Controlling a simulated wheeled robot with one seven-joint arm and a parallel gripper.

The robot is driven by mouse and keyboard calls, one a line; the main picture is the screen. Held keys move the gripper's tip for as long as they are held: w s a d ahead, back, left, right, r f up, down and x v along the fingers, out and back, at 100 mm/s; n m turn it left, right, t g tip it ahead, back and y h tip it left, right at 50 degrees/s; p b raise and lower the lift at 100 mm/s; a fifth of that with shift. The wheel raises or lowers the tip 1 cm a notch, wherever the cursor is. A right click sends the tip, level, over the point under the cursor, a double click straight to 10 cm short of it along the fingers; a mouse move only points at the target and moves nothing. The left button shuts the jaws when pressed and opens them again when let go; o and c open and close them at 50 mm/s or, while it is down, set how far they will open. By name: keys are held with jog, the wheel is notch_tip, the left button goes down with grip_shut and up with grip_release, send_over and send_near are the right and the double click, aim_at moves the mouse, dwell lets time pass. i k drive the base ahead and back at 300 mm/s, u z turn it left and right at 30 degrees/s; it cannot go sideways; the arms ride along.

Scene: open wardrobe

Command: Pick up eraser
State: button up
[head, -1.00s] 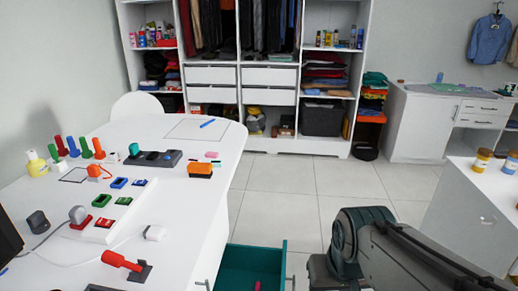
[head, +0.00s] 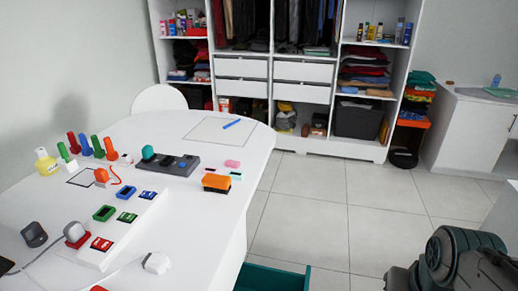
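A small pink block (head: 232,164), which looks like an eraser, lies on the white table near its right edge. An orange block with a dark underside (head: 216,182), like a board eraser, lies just in front of it. Small flat dark, red and teal pieces lie between and beside them. Part of my arm shows at the lower right, over the floor and apart from the table. My gripper is not in view.
The white table (head: 190,240) holds a grey button panel (head: 166,163), several coloured sockets, coloured handles and cables. A teal drawer (head: 272,279) sticks out below its right side. A white chair (head: 160,100) stands behind. Open tiled floor (head: 345,205) lies between table and wardrobe (head: 300,90).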

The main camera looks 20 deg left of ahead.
aim_at(235, 164)
jog(key=i, duration=3.3)
jog(key=u, duration=3.8)
jog(key=i, duration=0.5)
jog(key=z, duration=0.1)
